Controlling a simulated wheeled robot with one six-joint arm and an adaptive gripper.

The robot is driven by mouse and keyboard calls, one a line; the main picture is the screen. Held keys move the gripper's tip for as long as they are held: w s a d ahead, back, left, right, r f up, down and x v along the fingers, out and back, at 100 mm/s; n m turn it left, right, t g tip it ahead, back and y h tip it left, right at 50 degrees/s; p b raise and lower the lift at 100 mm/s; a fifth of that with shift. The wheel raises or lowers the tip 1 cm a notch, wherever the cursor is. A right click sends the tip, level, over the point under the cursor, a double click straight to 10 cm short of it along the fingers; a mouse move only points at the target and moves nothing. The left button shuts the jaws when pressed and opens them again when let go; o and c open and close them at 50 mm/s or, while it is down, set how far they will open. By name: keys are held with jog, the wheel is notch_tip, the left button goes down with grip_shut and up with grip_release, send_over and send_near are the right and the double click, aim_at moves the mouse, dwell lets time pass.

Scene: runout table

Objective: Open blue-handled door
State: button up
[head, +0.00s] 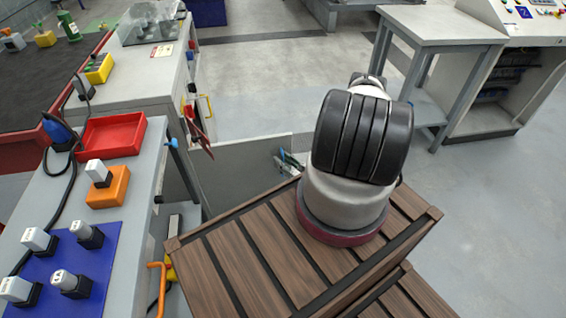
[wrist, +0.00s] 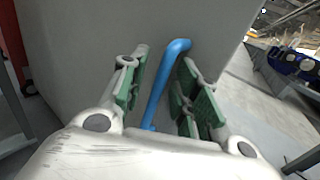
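The blue handle (wrist: 168,75) is a bent bar on a plain grey door panel (wrist: 90,50). In the wrist view it stands between the two green-padded fingers of my gripper (wrist: 165,62). The fingers are open, with a visible gap on each side of the bar. In the head view my gripper's fingertips (head: 289,163) show small beside my arm, at the grey door (head: 232,165). The rest of my gripper is hidden behind my arm there.
A grey bench (head: 140,190) on the left holds a red tray (head: 110,137), an orange block (head: 108,188) and several plugs on a blue mat. An orange handle (head: 155,287) and a red handle (head: 197,132) stick out nearby. Open floor (head: 265,85) lies beyond the door.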

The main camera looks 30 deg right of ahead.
aim_at(275, 138)
jog(key=shift+o, duration=1.1)
notch_tip(275, 138, up, 10)
jog(key=shift+f, duration=0.2)
jog(key=shift+a+r, duration=0.15)
jog(key=shift+r, duration=0.1)
jog(key=shift+c, duration=1.1)
